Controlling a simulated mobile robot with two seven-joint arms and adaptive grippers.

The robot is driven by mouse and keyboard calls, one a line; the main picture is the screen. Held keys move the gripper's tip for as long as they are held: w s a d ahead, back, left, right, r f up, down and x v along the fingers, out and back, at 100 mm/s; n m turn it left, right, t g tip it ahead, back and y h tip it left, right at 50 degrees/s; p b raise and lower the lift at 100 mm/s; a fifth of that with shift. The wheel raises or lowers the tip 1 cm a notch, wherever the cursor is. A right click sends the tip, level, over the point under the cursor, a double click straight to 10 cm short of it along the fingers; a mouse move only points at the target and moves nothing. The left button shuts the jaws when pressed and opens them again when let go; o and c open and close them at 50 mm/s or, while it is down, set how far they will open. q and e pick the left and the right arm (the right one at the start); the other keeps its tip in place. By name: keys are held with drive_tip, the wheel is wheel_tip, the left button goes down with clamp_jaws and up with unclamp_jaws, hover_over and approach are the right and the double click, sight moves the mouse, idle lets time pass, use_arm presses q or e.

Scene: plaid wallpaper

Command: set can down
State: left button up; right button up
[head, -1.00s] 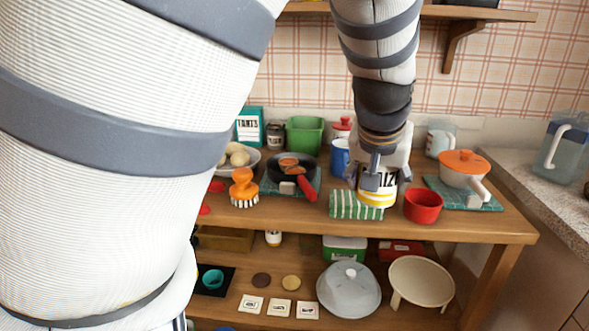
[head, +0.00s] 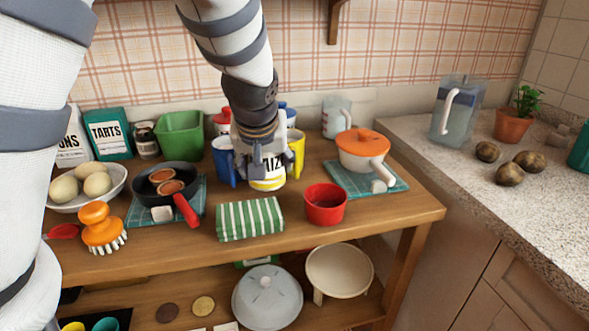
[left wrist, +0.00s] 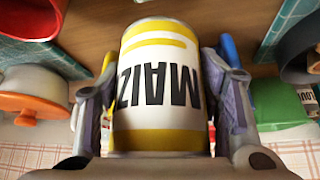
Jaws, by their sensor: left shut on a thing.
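The white and yellow can with "MAIZ" lettering (head: 268,183) is upright over the wooden table, behind the striped cloth and between a blue mug (head: 222,158) and a yellow mug (head: 298,150). My left gripper (head: 262,163) is shut around its sides and hides part of it in the head view. In the left wrist view the can (left wrist: 160,95) fills the space between the two fingers (left wrist: 160,110). I cannot tell whether its base touches the table. My right gripper is not in view.
The green-striped cloth (head: 249,219) and red pot (head: 325,204) are in front. An orange-lidded pot (head: 362,150) stands right, a pan (head: 160,180) left. A green bin (head: 180,135) is at the back. Bare wood (head: 385,212) shows at the table's right front.

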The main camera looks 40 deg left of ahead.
use_arm(q)
drive_tip(key=shift+f, duration=1.8)
drive_tip(key=o, duration=1.2)
drive_tip(key=shift+f, duration=0.15)
drive_tip(key=shift+o, duration=0.2)
